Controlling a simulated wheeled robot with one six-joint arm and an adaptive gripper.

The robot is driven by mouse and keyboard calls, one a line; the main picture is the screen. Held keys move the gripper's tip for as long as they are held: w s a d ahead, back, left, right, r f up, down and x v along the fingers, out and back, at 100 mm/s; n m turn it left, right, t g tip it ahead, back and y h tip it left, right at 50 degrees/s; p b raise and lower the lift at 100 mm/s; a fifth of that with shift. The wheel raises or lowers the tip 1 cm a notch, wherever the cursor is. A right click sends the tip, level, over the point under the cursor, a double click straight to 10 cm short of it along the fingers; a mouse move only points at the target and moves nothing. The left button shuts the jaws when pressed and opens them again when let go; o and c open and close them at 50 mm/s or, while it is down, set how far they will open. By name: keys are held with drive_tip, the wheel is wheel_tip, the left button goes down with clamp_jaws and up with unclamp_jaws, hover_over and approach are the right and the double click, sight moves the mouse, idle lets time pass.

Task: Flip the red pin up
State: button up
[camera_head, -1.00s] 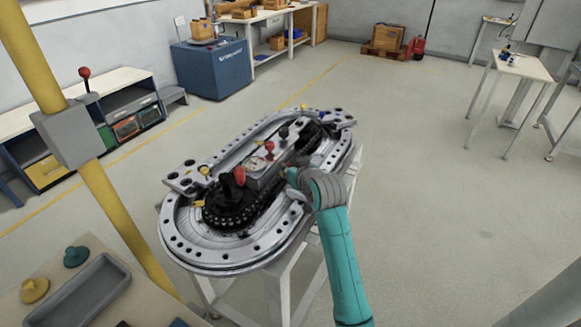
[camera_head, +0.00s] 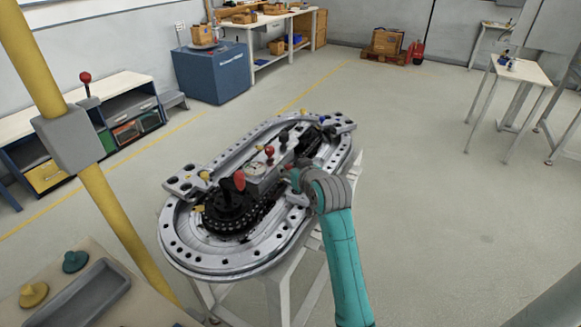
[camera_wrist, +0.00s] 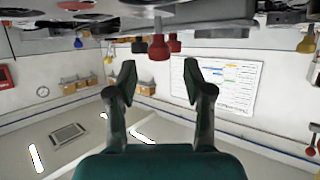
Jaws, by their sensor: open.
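The grey ring track (camera_head: 215,262) stands on a white stand. A broad red piece (camera_head: 239,180) stands upright on the black round mechanism at its near left end. A red ball knob (camera_head: 269,151) stands near the middle, beside a gauge. I cannot tell which is the red pin. In the head view my arm hides most of my gripper at the track's right side. In the inverted wrist view my gripper (camera_wrist: 160,79) is open and empty. A red knob (camera_wrist: 159,48) lies beyond and between the fingertips, apart from them, with another red piece (camera_wrist: 175,43) beside it.
Yellow knobs (camera_wrist: 306,44) also stand on the track. A yellow post (camera_head: 120,220) rises at the left. A table with a grey tray (camera_head: 92,298) and two coloured knobs is at the near left. The floor right of the track is clear.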

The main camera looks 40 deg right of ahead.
drive_tip(key=v, duration=1)
drive_tip(key=shift+s+r, duration=0.1)
drive_tip(key=shift+s, duration=0.05)
drive_tip(key=shift+a, duration=0.1)
